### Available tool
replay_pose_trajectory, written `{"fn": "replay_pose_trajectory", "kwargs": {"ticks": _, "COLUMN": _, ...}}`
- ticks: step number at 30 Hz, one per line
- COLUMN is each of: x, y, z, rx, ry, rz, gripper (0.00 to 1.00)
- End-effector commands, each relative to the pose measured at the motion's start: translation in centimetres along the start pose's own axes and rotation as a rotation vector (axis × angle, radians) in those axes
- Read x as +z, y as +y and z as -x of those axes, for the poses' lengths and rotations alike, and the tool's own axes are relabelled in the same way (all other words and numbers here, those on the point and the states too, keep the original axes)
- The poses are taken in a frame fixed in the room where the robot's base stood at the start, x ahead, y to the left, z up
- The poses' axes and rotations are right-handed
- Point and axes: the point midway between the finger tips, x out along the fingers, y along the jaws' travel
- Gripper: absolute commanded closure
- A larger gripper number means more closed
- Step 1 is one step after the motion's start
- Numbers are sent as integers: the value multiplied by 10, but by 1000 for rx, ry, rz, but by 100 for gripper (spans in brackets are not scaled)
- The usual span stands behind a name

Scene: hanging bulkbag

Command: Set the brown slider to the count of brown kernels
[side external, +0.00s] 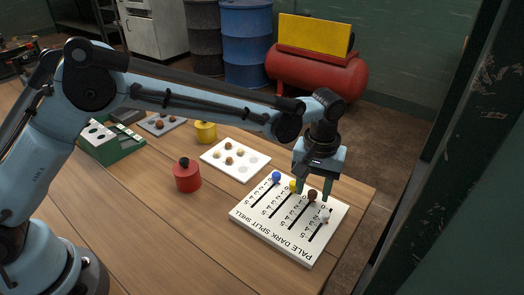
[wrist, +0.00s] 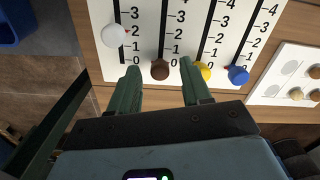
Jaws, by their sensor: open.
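The white slider board (side external: 262,236) lies on the table with four labelled slots and number scales. Its brown knob (side external: 312,195) stands at the 0 end of its slot; it also shows in the wrist view (wrist: 160,70). My gripper (side external: 312,194) is open, its green fingertips on either side of the brown knob; whether they touch it I cannot tell. The wrist view shows both fingers (wrist: 159,66). The yellow knob (wrist: 204,72) and blue knob (wrist: 238,75) are near 0. The white knob (wrist: 113,36) is near 2. A white tray (side external: 252,174) holds several tan and brown kernels (side external: 228,160).
A grey tray (side external: 150,126) with brown kernels and a green box (side external: 112,151) are farther left. The board lies near the table's right edge.

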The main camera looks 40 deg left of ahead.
Motion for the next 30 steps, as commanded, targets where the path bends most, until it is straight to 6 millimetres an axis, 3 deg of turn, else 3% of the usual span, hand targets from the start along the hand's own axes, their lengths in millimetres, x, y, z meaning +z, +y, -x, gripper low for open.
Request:
{"fn": "replay_pose_trajectory", "kwargs": {"ticks": 3, "x": 0, "y": 0, "z": 0, "rx": 0, "ry": 0, "rz": 0, "gripper": 55}}
{"fn": "replay_pose_trajectory", "kwargs": {"ticks": 12, "x": 0, "y": 0, "z": 0, "rx": 0, "ry": 0, "rz": 0, "gripper": 100}}
{"fn": "replay_pose_trajectory", "kwargs": {"ticks": 21, "x": 2, "y": 0, "z": 1, "rx": 0, "ry": 0, "rz": 0, "gripper": 100}}
{"fn": "replay_pose_trajectory", "kwargs": {"ticks": 30, "x": 32, "y": -8, "z": 1, "rx": 0, "ry": 0, "rz": -1, "gripper": 100}}
